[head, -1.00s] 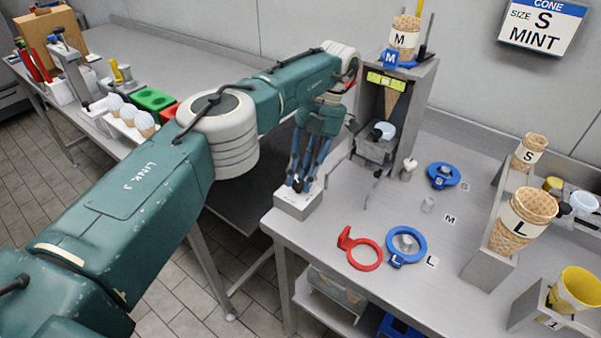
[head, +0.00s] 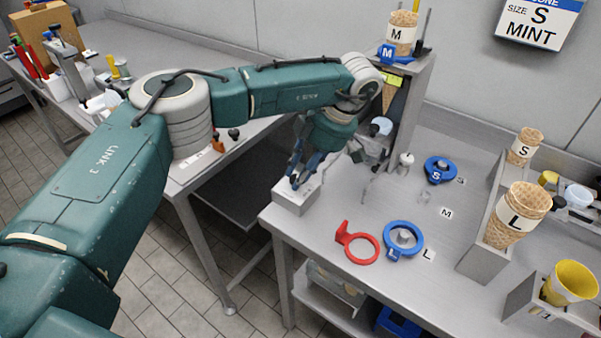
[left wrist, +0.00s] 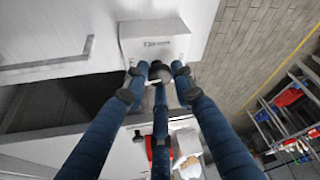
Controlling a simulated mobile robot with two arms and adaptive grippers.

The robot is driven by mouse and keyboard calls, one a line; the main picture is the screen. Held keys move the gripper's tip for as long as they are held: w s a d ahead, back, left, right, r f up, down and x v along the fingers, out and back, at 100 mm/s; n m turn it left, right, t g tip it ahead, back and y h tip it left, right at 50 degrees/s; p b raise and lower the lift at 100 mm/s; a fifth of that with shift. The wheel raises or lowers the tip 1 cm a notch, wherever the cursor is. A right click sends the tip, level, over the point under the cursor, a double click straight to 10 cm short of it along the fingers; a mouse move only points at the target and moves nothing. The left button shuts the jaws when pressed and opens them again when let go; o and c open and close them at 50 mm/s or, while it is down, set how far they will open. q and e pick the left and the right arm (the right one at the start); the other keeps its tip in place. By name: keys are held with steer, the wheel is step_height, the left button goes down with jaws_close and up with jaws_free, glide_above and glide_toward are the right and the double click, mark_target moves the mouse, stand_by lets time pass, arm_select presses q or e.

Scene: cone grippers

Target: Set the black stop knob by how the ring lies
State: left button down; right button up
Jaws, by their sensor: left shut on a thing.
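The black stop knob (left wrist: 160,70) sits on a small grey box (left wrist: 154,31), seen in the left wrist view. The box also shows at the counter's left edge in the head view (head: 291,200). My left gripper (left wrist: 157,84), three blue fingers, is shut around the knob; in the head view the gripper (head: 298,180) hides most of it. A red ring with a raised tab (head: 361,248) lies flat on the counter. A blue L ring (head: 403,239) lies beside it, and a blue S ring (head: 440,170) lies farther back. A blue M ring (head: 392,54) is on the dispenser top. My right gripper is not in view.
The grey dispenser (head: 415,95) stands behind my gripper, with an M cone (head: 402,31) on top. S (head: 524,146) and L (head: 514,215) cones stand in a rack at right. A wall sign (head: 538,24) reads size S, mint. A gap separates the two counters.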

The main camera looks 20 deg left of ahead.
arm_select(q)
steer(key=shift+a+r+m+t, duration=0.1)
steer(key=shift+m+t, duration=0.3)
steer(key=shift+m, duration=0.4)
steer(key=c, duration=1.4)
jaws_free()
steer(key=v, duration=1.2)
steer(key=shift+s, duration=0.15)
